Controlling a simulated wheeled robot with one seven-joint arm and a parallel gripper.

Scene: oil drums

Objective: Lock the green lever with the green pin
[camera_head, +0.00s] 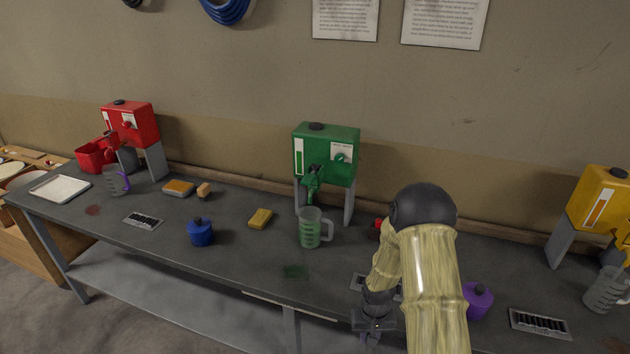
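A green drum (327,146) on grey legs stands at the back middle of the bench. A green lever (312,180) hangs at its front left, by the spout. A small round green piece on the drum's white label, which looks like the green pin (340,158), is to the right of the lever. A jug with green liquid (312,230) stands below the spout. My gripper (371,338) is low at the front of the bench, right of and well apart from the drum. Its fingers are small and partly cut off by the lower edge, so their opening is unclear.
A red drum (131,125) stands at left and a yellow one (602,200) at right. A blue pot (200,231), yellow sponge (260,218) and purple pot (478,299) lie on the bench. My arm hides some bench right of the green drum.

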